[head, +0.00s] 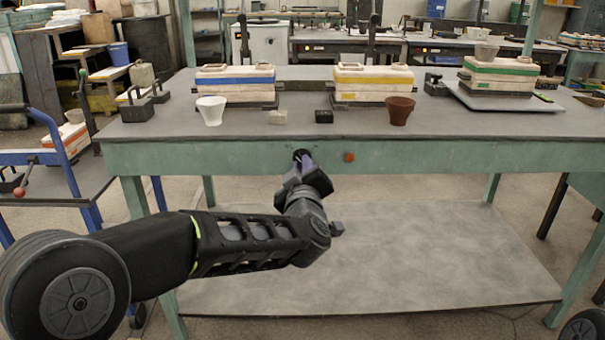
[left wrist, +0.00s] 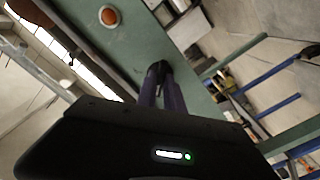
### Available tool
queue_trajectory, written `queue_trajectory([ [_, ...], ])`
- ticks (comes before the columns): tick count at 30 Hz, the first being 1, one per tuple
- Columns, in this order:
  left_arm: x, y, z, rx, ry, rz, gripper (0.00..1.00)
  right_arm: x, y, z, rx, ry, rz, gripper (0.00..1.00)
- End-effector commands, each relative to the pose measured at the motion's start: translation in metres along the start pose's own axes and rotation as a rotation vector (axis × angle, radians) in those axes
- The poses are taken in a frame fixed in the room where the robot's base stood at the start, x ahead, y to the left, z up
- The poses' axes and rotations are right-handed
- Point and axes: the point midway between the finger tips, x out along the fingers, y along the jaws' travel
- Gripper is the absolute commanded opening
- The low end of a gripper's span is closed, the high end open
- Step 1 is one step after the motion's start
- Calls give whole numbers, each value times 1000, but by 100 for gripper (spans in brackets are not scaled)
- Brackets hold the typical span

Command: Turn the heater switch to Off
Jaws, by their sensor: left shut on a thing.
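The heater switch (head: 302,154) is a small black knob on the green front apron of the workbench. My left gripper (head: 304,163) is at the apron with its fingers shut on the switch. In the left wrist view the two purple-grey fingers (left wrist: 163,90) reach to the dark switch (left wrist: 156,68), which they partly hide. The switch's exact angle cannot be told. A round orange lamp (head: 349,157) sits on the apron to the right of the switch; it also shows in the left wrist view (left wrist: 108,17). My right gripper is not in view.
The grey benchtop (head: 350,125) carries a white cup (head: 211,111), a brown cup (head: 398,111) and moulds with blue (head: 235,81), yellow (head: 373,81) and green (head: 500,71) bands. A blue-framed cart (head: 45,158) stands at the left. A lower shelf (head: 440,250) lies bare under the bench.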

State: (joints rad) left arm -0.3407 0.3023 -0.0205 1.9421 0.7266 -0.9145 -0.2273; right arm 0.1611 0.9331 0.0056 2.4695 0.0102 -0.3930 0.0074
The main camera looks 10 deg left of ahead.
Motion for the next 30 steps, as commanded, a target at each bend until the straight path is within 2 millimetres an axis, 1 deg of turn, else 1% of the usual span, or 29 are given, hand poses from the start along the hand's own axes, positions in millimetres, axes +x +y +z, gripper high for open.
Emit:
queue_trajectory([
  [1, 0, -2, 2, -28, -1, -1, 0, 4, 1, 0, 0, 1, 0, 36],
  [3, 0, -2, 2, -64, -1, -2, 0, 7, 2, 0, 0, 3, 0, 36],
  [9, 0, -1, 2, -128, -3, -1, 0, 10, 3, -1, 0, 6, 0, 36],
  [23, 0, 0, 1, -148, -3, -1, 0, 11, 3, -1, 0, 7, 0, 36],
  [24, 0, 0, 1, -147, -3, -2, 13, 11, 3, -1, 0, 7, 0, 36],
  [30, 0, 0, 1, -146, -2, -1, 30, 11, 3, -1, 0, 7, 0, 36],
])
